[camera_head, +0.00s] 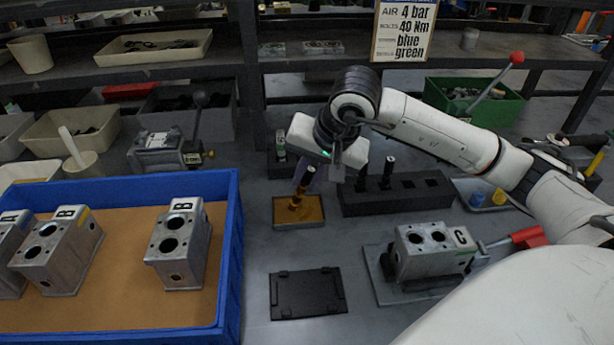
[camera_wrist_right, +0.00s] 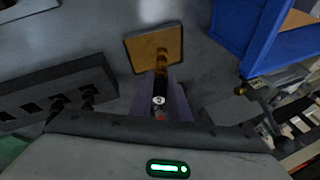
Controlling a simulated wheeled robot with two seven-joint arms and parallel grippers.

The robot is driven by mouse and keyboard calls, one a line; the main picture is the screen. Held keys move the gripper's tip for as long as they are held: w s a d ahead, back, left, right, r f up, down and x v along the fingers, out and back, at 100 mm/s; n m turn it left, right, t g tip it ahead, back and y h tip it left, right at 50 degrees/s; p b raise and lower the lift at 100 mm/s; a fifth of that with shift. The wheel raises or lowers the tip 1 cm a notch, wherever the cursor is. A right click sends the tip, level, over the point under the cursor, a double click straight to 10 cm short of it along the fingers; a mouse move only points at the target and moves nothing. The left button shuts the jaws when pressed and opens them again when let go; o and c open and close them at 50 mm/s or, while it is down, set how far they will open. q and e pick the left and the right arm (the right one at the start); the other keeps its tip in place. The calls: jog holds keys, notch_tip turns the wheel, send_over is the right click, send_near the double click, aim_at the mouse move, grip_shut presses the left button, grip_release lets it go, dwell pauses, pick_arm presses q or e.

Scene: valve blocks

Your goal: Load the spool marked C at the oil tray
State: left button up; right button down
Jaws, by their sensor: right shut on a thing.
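My right gripper (camera_head: 306,178) is shut on a dark spool (camera_head: 299,192), held tilted over the oil tray (camera_head: 313,223). The spool's lower end looks amber and reaches down to the amber surface of the tray. In the right wrist view the gripper (camera_wrist_right: 160,98) has the spool (camera_wrist_right: 160,80) between its fingers, with a small white round mark whose letter I cannot read clearly. The oil tray (camera_wrist_right: 130,60) lies beyond it. The valve block marked C (camera_head: 432,262) stands upright on a grey fixture plate (camera_head: 378,285), two bores facing up. My left gripper is not in view.
A black rack (camera_head: 395,205) with a few dark spools stands right of the oil tray. A blue-rimmed crate (camera_head: 230,250) with several valve blocks is at left. A black mat (camera_head: 307,294) lies in front. A lever device (camera_head: 165,150) and shelves stand behind.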

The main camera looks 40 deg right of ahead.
jog(key=shift+f, duration=0.1)
jog(key=shift+r+p, duration=2.3)
jog(key=shift+r, duration=1.35)
